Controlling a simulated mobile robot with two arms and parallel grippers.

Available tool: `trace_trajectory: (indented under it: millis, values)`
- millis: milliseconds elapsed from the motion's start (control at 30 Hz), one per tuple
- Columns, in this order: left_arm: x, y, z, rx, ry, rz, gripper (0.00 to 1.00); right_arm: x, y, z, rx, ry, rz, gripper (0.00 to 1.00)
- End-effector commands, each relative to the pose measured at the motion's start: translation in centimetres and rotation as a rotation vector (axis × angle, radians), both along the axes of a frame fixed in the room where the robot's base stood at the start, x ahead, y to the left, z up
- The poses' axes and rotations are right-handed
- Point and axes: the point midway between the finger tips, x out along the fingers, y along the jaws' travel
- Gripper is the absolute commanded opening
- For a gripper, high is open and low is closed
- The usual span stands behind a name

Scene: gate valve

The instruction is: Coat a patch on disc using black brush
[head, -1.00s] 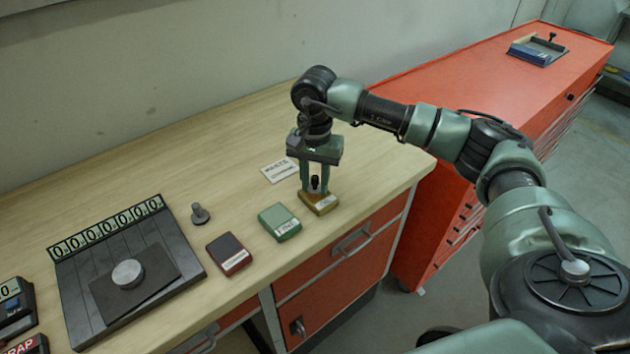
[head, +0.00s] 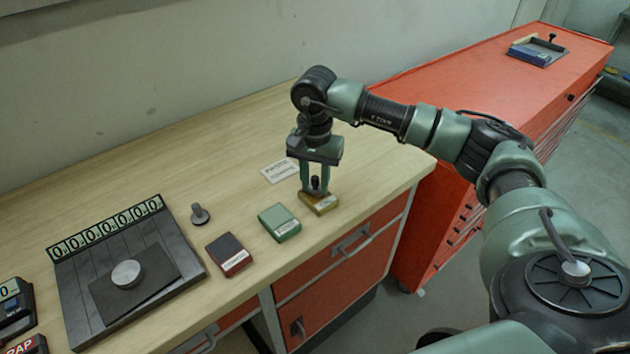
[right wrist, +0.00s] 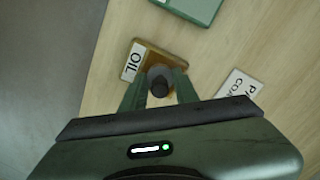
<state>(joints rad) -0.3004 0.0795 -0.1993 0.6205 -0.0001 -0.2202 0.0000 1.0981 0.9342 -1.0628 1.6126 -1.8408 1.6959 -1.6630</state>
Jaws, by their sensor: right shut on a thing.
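The disc (head: 127,273) is a small silver round piece lying on a dark mat on the black board at the left of the bench in the head view. My right gripper (head: 316,190) points down at the bench's right part. It is shut on a small black-knobbed piece, which looks like the black brush (right wrist: 160,82). The brush is upright at the brown block labelled OIL (head: 319,204), which also shows in the right wrist view (right wrist: 152,58). The brush's lower end is hidden. My left gripper is out of view.
A green block (head: 279,222), a dark red block (head: 229,255) and a grey knobbed peg (head: 200,214) stand between the gripper and the black board (head: 190,262). A white label card (head: 279,170) lies behind the gripper. The bench's back is clear.

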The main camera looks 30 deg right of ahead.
Motion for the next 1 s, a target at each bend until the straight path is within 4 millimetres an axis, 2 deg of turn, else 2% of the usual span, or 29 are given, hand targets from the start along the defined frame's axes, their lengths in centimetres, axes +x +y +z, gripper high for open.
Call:
trace_trajectory:
  millis: [800,1000]
  values:
    - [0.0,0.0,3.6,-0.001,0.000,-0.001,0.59,0.0,0.0,6.4,0.001,-0.001,0.000,0.00]
    - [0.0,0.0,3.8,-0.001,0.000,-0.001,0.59,0.0,0.0,7.0,0.000,0.000,0.000,0.00]
